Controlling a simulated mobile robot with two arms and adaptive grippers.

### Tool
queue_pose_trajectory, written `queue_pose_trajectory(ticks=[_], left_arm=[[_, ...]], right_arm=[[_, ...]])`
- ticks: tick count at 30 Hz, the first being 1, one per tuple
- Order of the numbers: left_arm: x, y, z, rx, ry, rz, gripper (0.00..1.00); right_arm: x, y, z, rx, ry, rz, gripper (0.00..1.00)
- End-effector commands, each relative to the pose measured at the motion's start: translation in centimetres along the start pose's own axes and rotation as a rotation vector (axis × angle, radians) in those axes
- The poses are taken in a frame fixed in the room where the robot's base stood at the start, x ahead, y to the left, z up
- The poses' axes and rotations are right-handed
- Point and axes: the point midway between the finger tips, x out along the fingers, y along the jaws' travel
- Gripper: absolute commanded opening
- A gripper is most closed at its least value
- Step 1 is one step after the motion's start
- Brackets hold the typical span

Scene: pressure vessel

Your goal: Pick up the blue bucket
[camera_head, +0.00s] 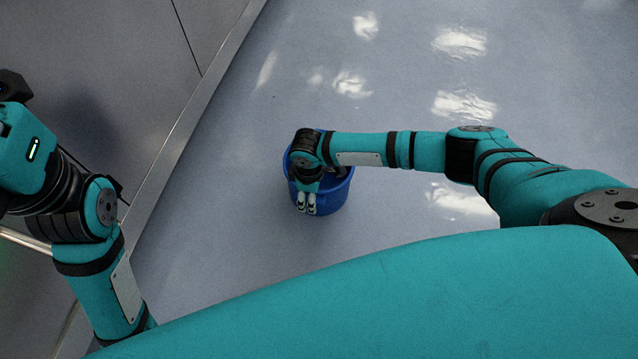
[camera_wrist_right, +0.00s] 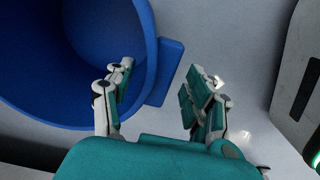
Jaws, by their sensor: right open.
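The blue bucket (camera_head: 334,200) stands on the floor near the middle of the head view, partly hidden by my right arm and gripper. In the right wrist view the bucket (camera_wrist_right: 75,55) fills the upper left, with its open inside showing and a flat blue tab (camera_wrist_right: 168,72) on its rim. My right gripper (camera_head: 306,208) is over the near left side of the bucket. In the right wrist view its fingers (camera_wrist_right: 160,84) are apart, with the tab in the gap between them as seen there. I cannot tell whether they touch it. My left arm shows, but its gripper does not.
A grey wall or panel (camera_head: 105,60) with a raised metal edge (camera_head: 190,112) runs along the left of the bucket. The shiny grey floor (camera_head: 400,90) behind and right of the bucket is clear.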

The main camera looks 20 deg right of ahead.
Motion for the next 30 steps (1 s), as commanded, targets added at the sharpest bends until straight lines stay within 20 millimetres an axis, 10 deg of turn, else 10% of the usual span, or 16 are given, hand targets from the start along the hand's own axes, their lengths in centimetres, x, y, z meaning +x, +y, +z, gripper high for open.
queue_pose_trajectory(ticks=[9,22,30], left_arm=[[0.31,0.06,-0.12,0.002,0.012,0.005,0.4],[0.28,0.08,-0.11,0.001,0.011,0.005,0.4],[0.28,0.08,-0.11,0.001,0.011,0.005,0.4]], right_arm=[[0.51,0.03,-0.05,0.001,0.001,0.0,0.55],[0.52,0.0,-0.04,0.001,0.001,0.0,0.0],[0.44,0.06,-0.1,0.0,0.002,0.001,0.0]])
